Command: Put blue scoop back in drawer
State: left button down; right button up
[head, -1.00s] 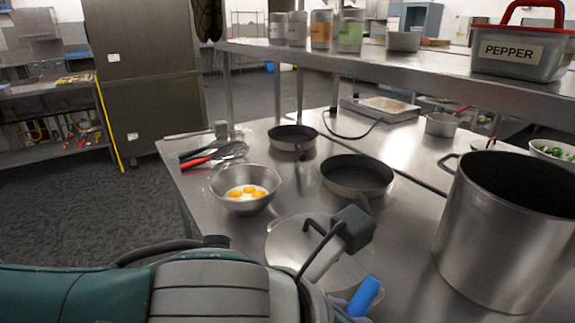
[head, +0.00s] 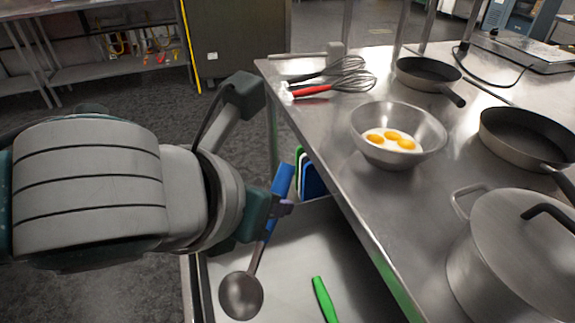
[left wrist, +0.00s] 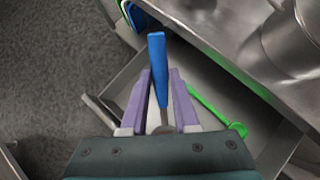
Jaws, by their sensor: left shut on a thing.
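The blue scoop has a blue handle (head: 283,180) and a round metal bowl (head: 241,296). My left gripper (head: 276,207) is shut on its handle, and the scoop hangs tilted, bowl down, over the open drawer (head: 295,255). Whether the bowl touches the drawer floor I cannot tell. In the left wrist view the blue handle (left wrist: 157,65) stands between the two purple fingers of my left gripper (left wrist: 158,95), with the drawer (left wrist: 222,82) behind it. The scoop's bowl is mostly hidden there. My right gripper is not in view.
A green-handled utensil (head: 323,299) lies in the drawer, right of the scoop. The steel table edge (head: 345,205) overhangs the drawer's right side. A bowl of egg yolks (head: 398,135), whisks (head: 345,80), pans (head: 427,75) and a lidded pot (head: 515,255) stand on the table.

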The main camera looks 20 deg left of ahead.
pick_arm(q)
notch_tip(320, 180, down, 19)
jog(key=b, duration=0.6)
jog(key=shift+d+r, duration=0.15)
jog(key=shift+r, duration=0.05)
jog(key=shift+s+f+b, duration=0.1)
jog(key=shift+b, duration=0.25)
jog(key=c, duration=0.7)
grip_release()
jog(key=shift+o, duration=0.2)
